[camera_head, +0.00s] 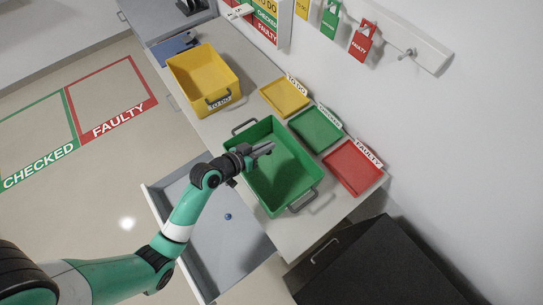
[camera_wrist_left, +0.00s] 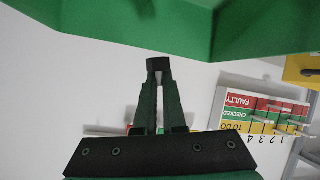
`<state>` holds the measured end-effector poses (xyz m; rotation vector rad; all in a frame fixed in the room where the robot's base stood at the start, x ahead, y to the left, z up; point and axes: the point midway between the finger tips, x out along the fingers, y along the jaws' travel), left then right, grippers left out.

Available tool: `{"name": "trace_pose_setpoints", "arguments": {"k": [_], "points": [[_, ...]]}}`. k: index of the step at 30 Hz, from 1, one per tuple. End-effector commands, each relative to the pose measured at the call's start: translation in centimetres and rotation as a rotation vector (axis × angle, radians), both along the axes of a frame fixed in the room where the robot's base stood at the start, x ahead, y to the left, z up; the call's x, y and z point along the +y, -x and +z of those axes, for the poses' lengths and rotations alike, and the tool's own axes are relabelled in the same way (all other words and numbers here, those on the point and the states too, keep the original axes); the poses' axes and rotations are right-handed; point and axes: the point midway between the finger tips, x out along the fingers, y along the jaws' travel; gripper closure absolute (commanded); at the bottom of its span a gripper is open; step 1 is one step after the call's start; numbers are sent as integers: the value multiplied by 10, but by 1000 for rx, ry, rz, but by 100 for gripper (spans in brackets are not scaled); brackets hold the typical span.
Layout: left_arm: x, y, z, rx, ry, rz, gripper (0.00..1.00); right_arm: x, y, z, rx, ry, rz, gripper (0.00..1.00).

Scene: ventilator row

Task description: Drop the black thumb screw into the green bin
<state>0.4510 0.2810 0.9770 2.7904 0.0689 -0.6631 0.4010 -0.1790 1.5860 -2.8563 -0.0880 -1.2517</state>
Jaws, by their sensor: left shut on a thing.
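The green bin (camera_head: 290,190) stands on the counter, open at the top, with a grey handle at each end; no contents show in it. My left gripper (camera_head: 268,148) is over the upper part of the green bin's opening in the head view. In the left wrist view my left gripper (camera_wrist_left: 158,84) is shut on the black thumb screw (camera_wrist_left: 158,64), a small dark piece at the fingertips. The screw is too small to make out in the head view. Green bin wall (camera_wrist_left: 140,25) fills the top of the wrist view. My right gripper is not in view.
A yellow bin (camera_head: 190,62) stands farther back. Yellow (camera_head: 285,96), green (camera_head: 315,130) and red (camera_head: 353,167) trays lie beside the green bin along the wall. An open drawer (camera_head: 200,262) below holds a small blue piece (camera_head: 228,216). A black cabinet (camera_head: 375,265) stands at lower right.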

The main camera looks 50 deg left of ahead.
Motion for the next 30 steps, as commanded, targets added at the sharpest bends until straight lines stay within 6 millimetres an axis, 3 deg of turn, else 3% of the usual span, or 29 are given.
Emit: {"name": "trace_pose_setpoints", "arguments": {"k": [1, 4, 14, 15, 20, 30], "points": [[0, 0, -15, 0, 0, 0, 100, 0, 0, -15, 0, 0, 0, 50], [0, 0, -25, 0, 0, 0, 100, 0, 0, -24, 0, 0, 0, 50], [0, 0, -27, 0, 0, 0, 100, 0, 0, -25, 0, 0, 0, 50], [0, 0, -27, 0, 0, 0, 87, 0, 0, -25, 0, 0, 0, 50], [0, 0, -27, 0, 0, 0, 59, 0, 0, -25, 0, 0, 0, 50], [0, 3, -26, 1, 0, 0, 58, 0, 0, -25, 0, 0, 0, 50]]}}
